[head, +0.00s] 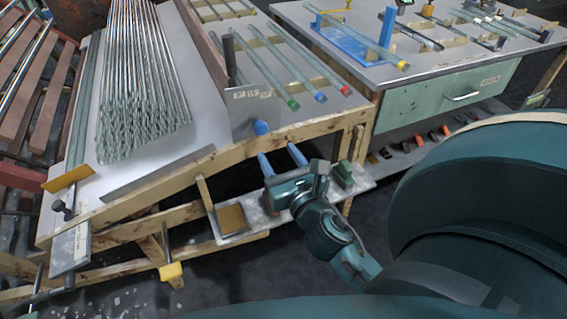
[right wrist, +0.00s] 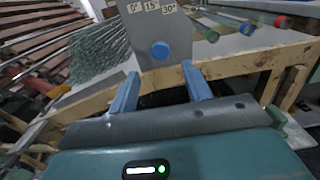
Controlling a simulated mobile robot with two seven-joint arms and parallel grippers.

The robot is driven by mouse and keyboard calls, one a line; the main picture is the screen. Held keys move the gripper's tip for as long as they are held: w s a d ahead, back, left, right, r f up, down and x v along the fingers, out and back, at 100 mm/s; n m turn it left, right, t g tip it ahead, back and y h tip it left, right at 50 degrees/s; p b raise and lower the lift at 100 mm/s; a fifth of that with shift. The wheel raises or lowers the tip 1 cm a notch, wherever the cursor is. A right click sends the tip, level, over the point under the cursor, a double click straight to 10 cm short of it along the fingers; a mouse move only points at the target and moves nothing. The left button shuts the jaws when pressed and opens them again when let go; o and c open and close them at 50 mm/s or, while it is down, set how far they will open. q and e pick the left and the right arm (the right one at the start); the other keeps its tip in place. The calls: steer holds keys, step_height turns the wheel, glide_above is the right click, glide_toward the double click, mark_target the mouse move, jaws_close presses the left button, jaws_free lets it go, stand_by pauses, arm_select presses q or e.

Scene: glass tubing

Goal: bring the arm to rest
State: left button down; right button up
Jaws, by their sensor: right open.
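My right gripper (head: 283,160) is in the head view, in front of the wooden-framed table's front edge, above a low shelf. Its two blue fingers stand apart with nothing between them. In the right wrist view the fingers (right wrist: 160,90) point toward the table edge and a grey plate (right wrist: 155,25) marked with angles, which has a blue round knob (right wrist: 160,50). The fingers look clear of the plate. My left gripper does not show in either view.
A bundle of glass tubes (head: 140,80) lies on the table at left. Tubes with green, blue and red ends (head: 292,103) lie beside the angle plate (head: 255,110). A second bench with a green drawer (head: 445,97) stands at right. The low shelf (head: 225,236) sits below my gripper.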

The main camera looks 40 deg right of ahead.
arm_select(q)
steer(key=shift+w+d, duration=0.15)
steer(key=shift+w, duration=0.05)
arm_select(e)
steer(key=shift+v, duration=0.95)
steer(key=s+a+f+m+g+y, duration=0.3)
steer(key=a+m, duration=0.4)
steer(key=m, duration=0.8)
steer(key=s+a+f+m+y, duration=0.2)
steer(key=s+a+m+y, duration=0.35)
steer(key=m, duration=0.95)
arm_select(q)
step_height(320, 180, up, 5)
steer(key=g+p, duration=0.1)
steer(key=p, duration=0.8)
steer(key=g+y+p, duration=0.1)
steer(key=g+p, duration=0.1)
steer(key=p, duration=0.7)
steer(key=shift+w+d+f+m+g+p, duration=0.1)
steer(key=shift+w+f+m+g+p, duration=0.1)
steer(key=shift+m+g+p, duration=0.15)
arm_select(e)
steer(key=r+g, duration=0.2)
steer(key=a+r+g+h, duration=0.1)
steer(key=r+g, duration=0.1)
steer(key=shift+r, duration=0.2)
